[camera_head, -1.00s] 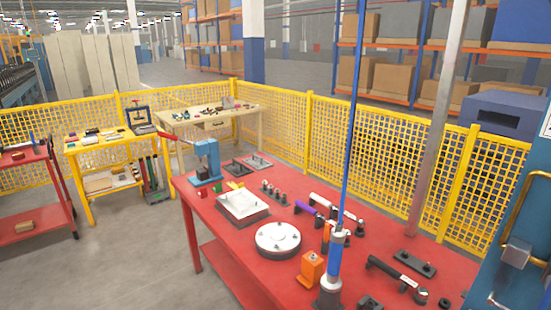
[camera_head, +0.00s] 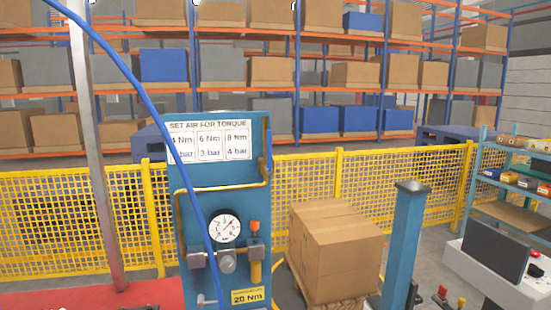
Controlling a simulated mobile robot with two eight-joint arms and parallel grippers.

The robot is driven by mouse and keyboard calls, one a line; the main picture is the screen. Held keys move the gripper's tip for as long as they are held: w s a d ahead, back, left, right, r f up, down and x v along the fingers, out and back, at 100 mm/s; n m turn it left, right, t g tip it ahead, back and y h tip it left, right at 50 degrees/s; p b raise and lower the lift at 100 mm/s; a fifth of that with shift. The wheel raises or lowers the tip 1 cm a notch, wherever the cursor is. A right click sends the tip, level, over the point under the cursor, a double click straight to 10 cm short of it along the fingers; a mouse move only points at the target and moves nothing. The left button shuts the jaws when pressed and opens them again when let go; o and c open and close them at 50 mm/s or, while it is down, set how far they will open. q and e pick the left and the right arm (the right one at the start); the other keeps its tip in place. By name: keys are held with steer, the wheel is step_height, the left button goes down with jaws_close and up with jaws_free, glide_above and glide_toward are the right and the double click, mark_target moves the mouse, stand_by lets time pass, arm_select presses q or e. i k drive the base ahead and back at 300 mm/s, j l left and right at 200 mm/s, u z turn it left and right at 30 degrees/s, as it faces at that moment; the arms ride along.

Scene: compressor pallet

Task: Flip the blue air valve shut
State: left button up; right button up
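A teal air panel (camera_head: 195,203) stands at the centre of the head view. A small upright blue handle (camera_head: 268,163) sits at its upper right edge, beside the top of the brass pipe (camera_head: 225,188); it looks like the blue air valve, and it lies roughly along the vertical end of the pipe. Its exact setting is hard to tell at this size. A round pressure gauge (camera_head: 224,228) is lower on the panel, above a grey regulator knob (camera_head: 228,263). A blue hose hangs across the panel's left part. Neither of my grippers is in view.
A sign (camera_head: 209,141) tops the panel. A red table (camera_head: 90,298) lies at lower left, beside a grey post (camera_head: 95,150). Cardboard boxes (camera_head: 330,250) and a blue post (camera_head: 405,240) stand right of the panel. Yellow mesh fence (camera_head: 70,225) and racks are behind.

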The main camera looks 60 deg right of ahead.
mark_target(267, 169)
steer(key=z, duration=2.15)
steer(key=i+j, duration=0.2)
steer(key=i+j+z, duration=0.05)
